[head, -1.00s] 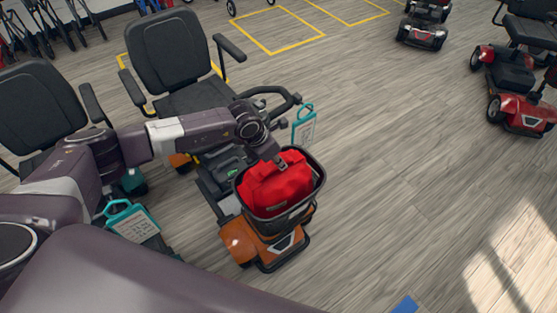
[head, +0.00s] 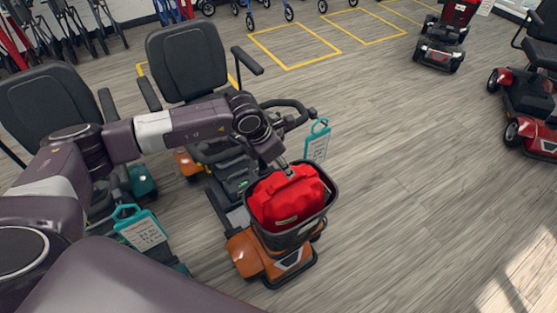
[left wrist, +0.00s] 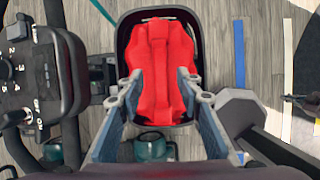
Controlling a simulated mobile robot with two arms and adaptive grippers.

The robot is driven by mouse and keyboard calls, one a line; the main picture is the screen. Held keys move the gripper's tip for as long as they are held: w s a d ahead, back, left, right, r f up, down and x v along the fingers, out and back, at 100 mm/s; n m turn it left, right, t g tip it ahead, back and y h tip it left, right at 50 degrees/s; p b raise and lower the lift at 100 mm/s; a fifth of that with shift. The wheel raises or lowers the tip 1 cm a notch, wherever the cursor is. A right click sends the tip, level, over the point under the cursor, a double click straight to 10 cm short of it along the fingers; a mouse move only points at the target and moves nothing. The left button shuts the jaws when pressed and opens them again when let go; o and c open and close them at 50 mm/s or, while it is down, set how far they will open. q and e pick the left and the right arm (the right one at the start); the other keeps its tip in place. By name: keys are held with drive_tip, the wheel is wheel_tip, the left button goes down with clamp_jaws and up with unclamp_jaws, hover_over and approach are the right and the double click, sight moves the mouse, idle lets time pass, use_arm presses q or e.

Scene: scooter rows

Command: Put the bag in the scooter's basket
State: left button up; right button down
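The red bag (head: 289,200) sits inside the dark basket (head: 330,200) on the front of the orange scooter (head: 245,250). In the left wrist view the bag (left wrist: 162,62) lies within the rim of the basket (left wrist: 124,42). My left gripper (head: 285,168) is at the bag's top, at the back side of the basket. In the left wrist view the left gripper's fingers (left wrist: 157,80) are spread apart, one on each side of the bag's near part. I cannot tell whether they touch it. My right gripper is not in view.
A teal tag (head: 317,142) hangs by the scooter's handlebar, and another teal tag (head: 140,228) hangs by a neighbouring scooter at the left. Red scooters (head: 528,100) stand at the far right. The floor right of the basket is clear.

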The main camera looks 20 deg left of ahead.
use_arm(q)
drive_tip(key=v, duration=0.5)
drive_tip(key=shift+b, duration=0.4)
